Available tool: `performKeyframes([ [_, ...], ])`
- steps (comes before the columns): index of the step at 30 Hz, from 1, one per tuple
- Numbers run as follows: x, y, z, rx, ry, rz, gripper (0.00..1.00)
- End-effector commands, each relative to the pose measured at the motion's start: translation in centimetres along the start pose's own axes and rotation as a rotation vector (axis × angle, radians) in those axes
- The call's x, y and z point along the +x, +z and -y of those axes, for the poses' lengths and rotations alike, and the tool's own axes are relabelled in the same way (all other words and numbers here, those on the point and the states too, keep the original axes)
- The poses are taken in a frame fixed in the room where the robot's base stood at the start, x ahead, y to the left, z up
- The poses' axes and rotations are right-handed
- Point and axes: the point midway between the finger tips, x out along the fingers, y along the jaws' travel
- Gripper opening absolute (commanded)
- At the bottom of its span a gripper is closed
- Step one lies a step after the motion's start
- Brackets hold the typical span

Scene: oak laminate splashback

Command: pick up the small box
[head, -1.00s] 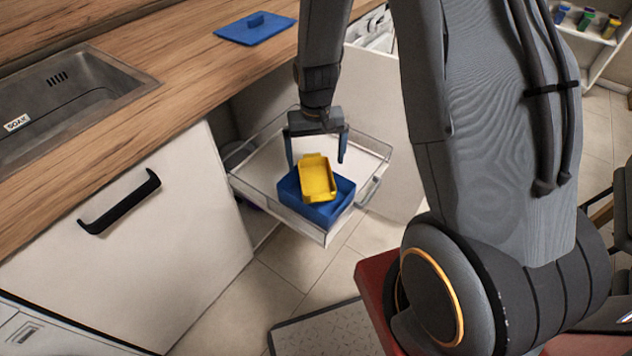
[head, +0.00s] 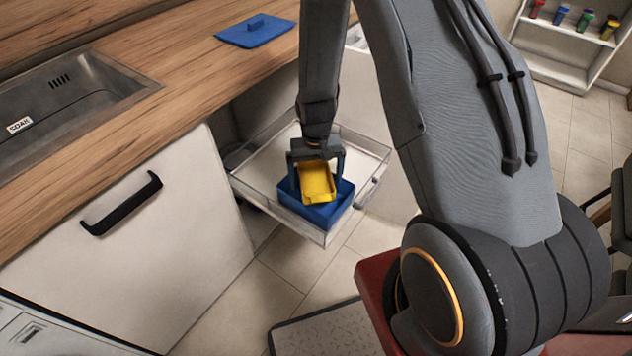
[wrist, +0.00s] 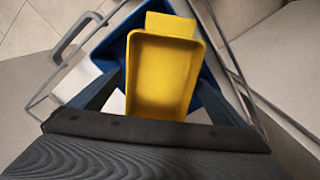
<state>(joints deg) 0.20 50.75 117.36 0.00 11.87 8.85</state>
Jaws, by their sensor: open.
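The small box is a yellow open-topped box (head: 317,181) with a tab on one end, resting tilted on a blue box (head: 318,213) in the pulled-out drawer. It also shows in the wrist view (wrist: 161,75), with the blue box behind it. My gripper (head: 318,180) is open, pointing down, with its fingers on either side of the yellow box. In the wrist view, the fingers (wrist: 158,97) flank the yellow box's near end. I cannot tell whether they touch it.
A wooden counter (head: 190,60) with a sink (head: 70,100) runs along the left. A white shelf (head: 560,45) with several coloured cups stands at the far right.

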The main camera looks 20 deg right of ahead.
Motion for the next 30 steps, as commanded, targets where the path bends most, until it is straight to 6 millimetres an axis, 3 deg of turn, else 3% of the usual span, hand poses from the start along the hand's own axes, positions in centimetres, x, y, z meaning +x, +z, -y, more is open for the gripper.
performKeyframes([
  [4,0.0,0.0,0.0,0.000,0.000,0.000,0.94],
  [11,0.0,0.0,0.0,0.000,0.000,0.000,0.56],
  [14,0.0,0.0,0.0,0.000,0.000,0.000,0.47],
  [23,-0.5,0.0,0.0,0.000,0.000,-0.001,0.47],
  [30,-3.3,-0.1,0.0,0.000,-0.001,-0.004,0.47],
])
